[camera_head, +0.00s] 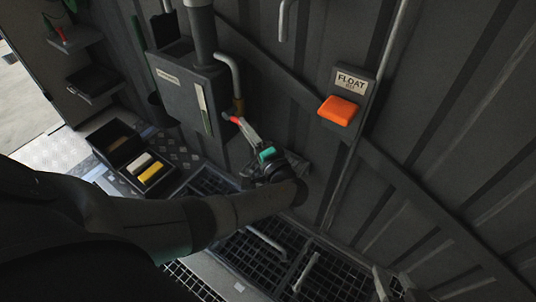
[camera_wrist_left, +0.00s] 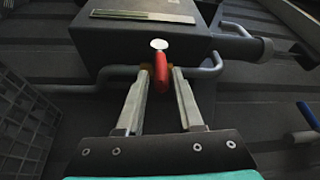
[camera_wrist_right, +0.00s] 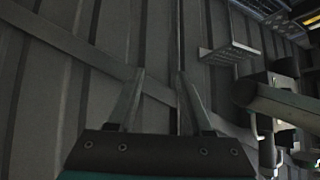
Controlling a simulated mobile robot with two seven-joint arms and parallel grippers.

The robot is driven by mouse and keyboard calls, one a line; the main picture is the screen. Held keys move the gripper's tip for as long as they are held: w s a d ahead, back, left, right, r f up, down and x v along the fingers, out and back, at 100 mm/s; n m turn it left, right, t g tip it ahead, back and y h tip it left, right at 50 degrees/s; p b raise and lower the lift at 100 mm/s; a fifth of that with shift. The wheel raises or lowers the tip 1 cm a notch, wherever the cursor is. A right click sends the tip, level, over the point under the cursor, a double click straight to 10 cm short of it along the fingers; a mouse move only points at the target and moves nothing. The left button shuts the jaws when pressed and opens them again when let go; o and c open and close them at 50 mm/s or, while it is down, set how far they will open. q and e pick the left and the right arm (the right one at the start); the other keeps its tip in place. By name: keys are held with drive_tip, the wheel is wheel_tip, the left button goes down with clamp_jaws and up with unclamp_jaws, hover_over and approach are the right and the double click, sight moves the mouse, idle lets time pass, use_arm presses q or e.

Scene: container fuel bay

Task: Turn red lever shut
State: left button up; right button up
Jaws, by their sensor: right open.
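The red lever (camera_head: 233,120) is on a brass-coloured valve at the lower right corner of a grey metal box (camera_head: 187,98). In the left wrist view the lever (camera_wrist_left: 161,72) points towards the camera, with a white round end behind it. My left gripper (camera_head: 243,127) is at the lever. In the left wrist view its two fingers are apart, one on each side of the lever, with narrow gaps showing. Contact cannot be made out. My right gripper (camera_wrist_right: 159,75) is open and empty in the right wrist view, facing the ribbed wall.
Grey pipes (camera_head: 230,72) run by the valve. An open black case (camera_head: 119,142) with yellow and white items stands at left. Floor grating (camera_head: 255,255) lies below.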

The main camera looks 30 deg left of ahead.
use_arm(q)
drive_tip(key=p+v, duration=0.1)
drive_tip(key=v, duration=1.1)
use_arm(e)
drive_tip(key=s+d+g+h, duration=0.1)
drive_tip(key=d, duration=0.1)
drive_tip(key=s+d+g, duration=0.1)
drive_tip(key=s+g, duration=0.1)
drive_tip(key=shift+d+r+h, duration=0.2)
drive_tip(key=shift+d+h, duration=0.15)
drive_tip(key=shift+h, duration=0.05)
use_arm(q)
drive_tip(key=shift+a, duration=0.1)
